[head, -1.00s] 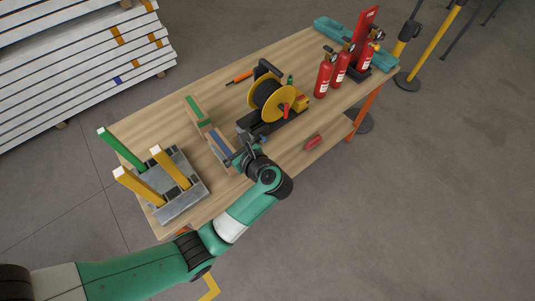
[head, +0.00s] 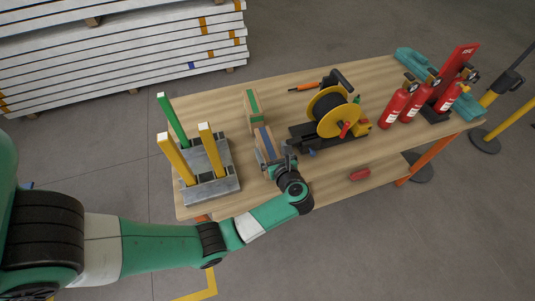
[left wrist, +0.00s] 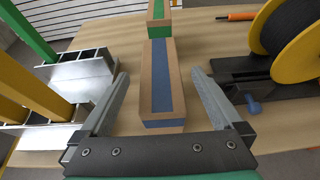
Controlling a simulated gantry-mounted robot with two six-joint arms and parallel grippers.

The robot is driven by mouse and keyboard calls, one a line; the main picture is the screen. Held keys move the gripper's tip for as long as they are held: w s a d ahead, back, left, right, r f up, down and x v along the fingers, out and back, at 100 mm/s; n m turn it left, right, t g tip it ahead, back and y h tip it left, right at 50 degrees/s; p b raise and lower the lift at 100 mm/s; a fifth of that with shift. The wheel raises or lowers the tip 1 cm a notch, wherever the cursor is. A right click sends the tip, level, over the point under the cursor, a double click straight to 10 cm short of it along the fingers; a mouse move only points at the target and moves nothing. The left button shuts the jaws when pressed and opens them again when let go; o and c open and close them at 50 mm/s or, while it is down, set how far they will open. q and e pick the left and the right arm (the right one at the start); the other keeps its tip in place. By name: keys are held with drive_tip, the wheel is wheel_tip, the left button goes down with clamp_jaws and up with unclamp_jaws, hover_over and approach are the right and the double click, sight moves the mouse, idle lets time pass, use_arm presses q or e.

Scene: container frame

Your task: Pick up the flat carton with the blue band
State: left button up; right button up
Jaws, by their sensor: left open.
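The flat carton with the blue band (head: 264,143) lies on the wooden table, brown with a blue stripe along its top. In the left wrist view the carton (left wrist: 161,88) runs away from me, between the two fingers in the picture. My left gripper (head: 281,162) is at the carton's near right side in the head view and hides part of it. In the left wrist view the gripper (left wrist: 158,74) is open and empty, with a gap on each side of the carton. I cannot tell the fingers' exact height. My right gripper is not in view.
A green-banded carton (head: 252,111) lies just behind. A grey metal rack (head: 212,184) with yellow and green posts stands left. A yellow cable reel (head: 333,112) on a black base stands close on the right. Red fire extinguishers (head: 395,105) stand further right.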

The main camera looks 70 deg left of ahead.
sight(268, 144)
use_arm(q)
drive_tip(key=b+x, duration=0.1)
drive_tip(key=x, duration=0.4)
drive_tip(key=shift+a+f, duration=0.1)
clamp_jaws()
idle(0.3)
